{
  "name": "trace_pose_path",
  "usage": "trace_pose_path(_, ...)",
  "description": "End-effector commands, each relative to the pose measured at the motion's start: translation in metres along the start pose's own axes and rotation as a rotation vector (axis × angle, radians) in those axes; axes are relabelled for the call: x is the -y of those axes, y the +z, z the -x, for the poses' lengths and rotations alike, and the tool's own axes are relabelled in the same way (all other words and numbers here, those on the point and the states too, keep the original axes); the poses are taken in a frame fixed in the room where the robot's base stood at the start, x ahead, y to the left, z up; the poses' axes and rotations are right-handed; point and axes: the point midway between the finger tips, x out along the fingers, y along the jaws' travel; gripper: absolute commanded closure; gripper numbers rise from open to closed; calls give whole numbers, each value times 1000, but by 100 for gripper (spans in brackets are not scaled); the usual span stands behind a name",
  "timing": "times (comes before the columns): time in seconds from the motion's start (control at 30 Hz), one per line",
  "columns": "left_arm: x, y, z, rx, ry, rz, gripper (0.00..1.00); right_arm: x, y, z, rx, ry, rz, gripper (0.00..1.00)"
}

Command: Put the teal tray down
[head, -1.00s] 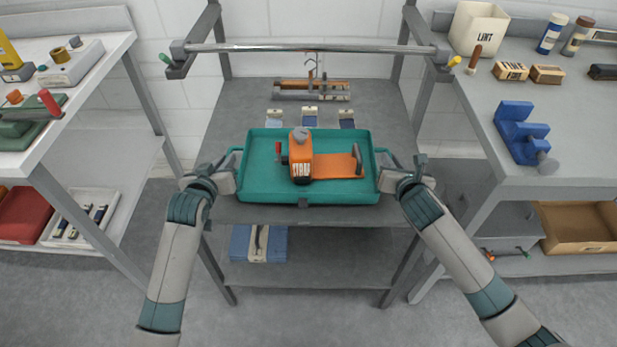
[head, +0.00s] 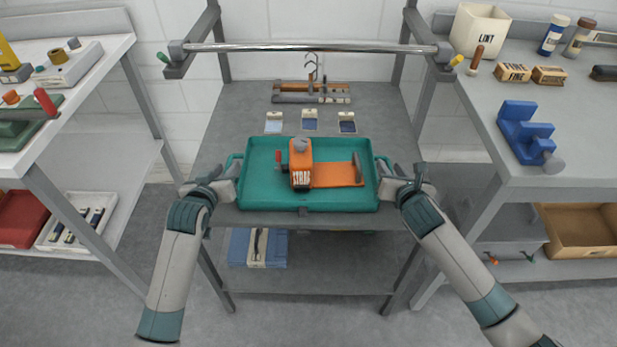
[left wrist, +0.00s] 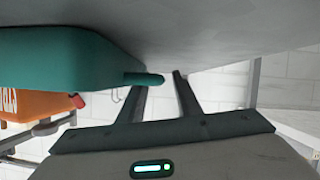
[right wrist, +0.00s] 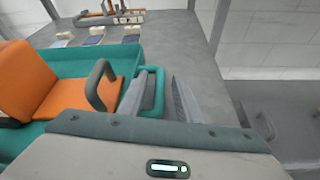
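The teal tray (head: 330,200) sits level at the front of the grey rack's upper shelf (head: 235,110) and appears to rest on it. It carries an orange block-and-plate tool (head: 335,174) with a grey handle. My left gripper (head: 226,184) is at the tray's left handle; in the left wrist view its fingers (left wrist: 162,92) are apart, with the handle (left wrist: 145,79) near their tips. My right gripper (head: 392,180) is at the right handle; in the right wrist view its fingers (right wrist: 160,95) stand apart around the handle's outer bar (right wrist: 158,82).
Several small tags (head: 309,122) and a hook rack (head: 312,92) lie behind the tray. A metal bar (head: 310,47) spans above. Side tables stand left (head: 85,70) and right (head: 460,100). A blue bundle (head: 258,247) lies on the lower shelf.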

Motion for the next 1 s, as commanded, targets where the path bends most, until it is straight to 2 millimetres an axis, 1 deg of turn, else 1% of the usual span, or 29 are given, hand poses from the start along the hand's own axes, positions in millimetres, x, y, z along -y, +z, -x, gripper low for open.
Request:
trace_pose_path(0.17,0,0,10,0,0,0,69,0,0,0,0,0,0,69)
trace_pose_path(0.27,0,0,20,0,0,0,69,0,0,0,0,0,0,69)
trace_pose_path(0.37,0,0,35,-1,0,0,69,0,0,0,0,0,0,69)
trace_pose_path(0.7,0,1,94,0,0,0,69,0,0,0,0,0,0,69)
trace_pose_path(0.8,0,0,106,-1,0,0,69,0,0,0,0,0,0,69)
trace_pose_path(0.9,0,0,114,0,0,0,69,0,0,0,0,0,0,69)
trace_pose_path(1.0,0,0,118,0,0,0,69,0,0,0,0,0,0,69)
